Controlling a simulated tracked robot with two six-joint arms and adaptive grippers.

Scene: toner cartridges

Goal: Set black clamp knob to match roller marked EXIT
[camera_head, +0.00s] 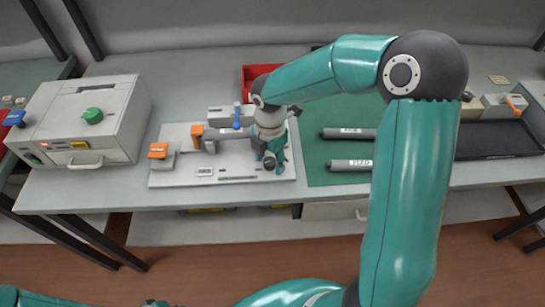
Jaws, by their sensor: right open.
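My right gripper (270,158) is over the right end of the pale fixture plate (222,181), pointing down with its fingers open. A dark round part, which looks like the black clamp knob (270,164), shows at the fingertips; I cannot tell whether they touch it or how it is turned. A grey roller (232,133) lies across the fixture, its right end hidden by my gripper. Two more grey rollers, a rear one (340,133) and a front one (345,164), lie on the green mat (335,183). Their labels are too small to read surely. My left gripper does not show.
The fixture also bears orange parts (158,151) and a blue-topped lever (236,117). A grey machine with a green knob (93,115) stands left. A red bin (251,73) is behind, a black tray (490,141) at right. My right arm hides part of the mat.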

